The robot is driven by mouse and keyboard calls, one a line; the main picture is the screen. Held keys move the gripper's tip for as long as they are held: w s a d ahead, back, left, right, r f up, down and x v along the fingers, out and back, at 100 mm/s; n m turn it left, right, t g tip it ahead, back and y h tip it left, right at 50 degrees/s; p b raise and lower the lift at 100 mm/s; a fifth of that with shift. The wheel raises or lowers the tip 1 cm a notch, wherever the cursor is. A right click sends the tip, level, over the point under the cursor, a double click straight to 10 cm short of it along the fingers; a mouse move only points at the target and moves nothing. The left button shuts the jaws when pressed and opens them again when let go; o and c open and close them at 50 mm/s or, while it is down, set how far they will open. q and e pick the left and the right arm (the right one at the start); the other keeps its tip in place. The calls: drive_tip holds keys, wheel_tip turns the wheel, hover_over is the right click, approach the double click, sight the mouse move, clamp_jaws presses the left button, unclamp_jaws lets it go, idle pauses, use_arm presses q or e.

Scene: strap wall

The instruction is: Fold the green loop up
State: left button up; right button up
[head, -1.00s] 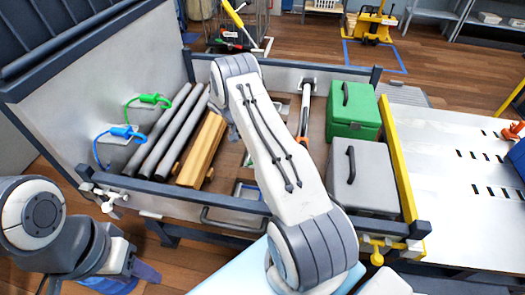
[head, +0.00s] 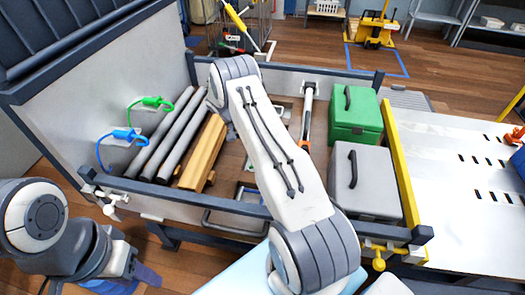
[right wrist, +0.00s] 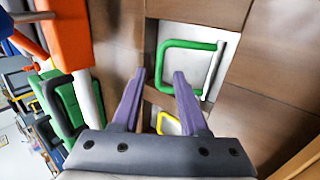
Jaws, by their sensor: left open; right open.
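The green loop (right wrist: 190,44) is a squared green bar on a pale plate, seen in the right wrist view. I cannot tell how far it is tilted from the plate. My right gripper (right wrist: 161,75) is open and empty, its two purple fingers pointing at the loop's near side. No contact shows. A yellow loop (right wrist: 166,119) on another pale plate shows between the fingers. In the head view my right arm hides the right gripper and the green loop. My left gripper (head: 146,276) is open, low at the bottom left, outside the bed and away from the loops.
A green box (head: 353,122) and a grey box (head: 366,190) stand at the bed's right. Grey pipes (head: 162,134) and a wooden beam (head: 201,155) lie at the left. Green (head: 152,101) and blue (head: 125,134) hooks are on the side panel.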

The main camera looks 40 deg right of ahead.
drive_tip(key=v, duration=0.8)
drive_tip(key=shift+r, duration=0.2)
